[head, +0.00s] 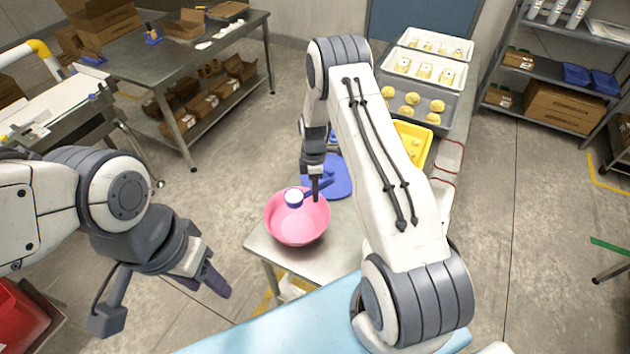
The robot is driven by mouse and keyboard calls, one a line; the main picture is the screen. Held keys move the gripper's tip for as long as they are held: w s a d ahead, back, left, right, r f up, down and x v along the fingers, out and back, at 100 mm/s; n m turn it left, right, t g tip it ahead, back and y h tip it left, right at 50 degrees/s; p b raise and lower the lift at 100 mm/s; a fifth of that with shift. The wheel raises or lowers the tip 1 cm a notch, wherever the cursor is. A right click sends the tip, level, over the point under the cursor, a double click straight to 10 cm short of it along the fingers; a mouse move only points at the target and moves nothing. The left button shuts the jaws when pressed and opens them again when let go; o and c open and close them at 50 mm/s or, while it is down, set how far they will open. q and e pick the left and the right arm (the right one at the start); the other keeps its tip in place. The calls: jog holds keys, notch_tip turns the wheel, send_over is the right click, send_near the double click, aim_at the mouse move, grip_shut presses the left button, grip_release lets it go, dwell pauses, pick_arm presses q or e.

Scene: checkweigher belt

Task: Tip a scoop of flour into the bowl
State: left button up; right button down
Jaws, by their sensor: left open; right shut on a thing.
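A pink bowl (297,232) stands on the near left end of the metal table. A blue scoop (294,199) with white flour showing in its cup is over the far part of the bowl. My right gripper (316,196) is shut on the scoop's handle, just above the bowl's far right rim. A round blue lid or tub (338,178) lies behind the bowl, partly hidden by my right arm. My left gripper (216,277) is open and empty, low at the left, away from the table and over the floor.
Trays of dough or pastry (414,104) and a yellow tray (412,138) line the table behind my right arm. A light blue surface (285,322) lies at the front. Cardboard boxes stand on a back-left table (205,57). The floor between is clear.

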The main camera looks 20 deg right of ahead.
jog(key=shift+f, duration=0.8)
jog(key=s+a+t+h+b, duration=0.1)
jog(key=h+b, duration=0.3)
jog(key=b, duration=0.9)
jog(key=s+a+r+t+h+b, duration=0.1)
jog(key=t+h+b, duration=0.3)
jog(key=b, duration=1)
jog(key=a+t+h+b, duration=0.2)
jog(key=t+h+b, duration=0.1)
jog(key=b, duration=1)
jog(key=shift+s+r+m+h, duration=0.15)
jog(key=shift+s+m+h, duration=0.2)
jog(key=shift+h, duration=0.45)
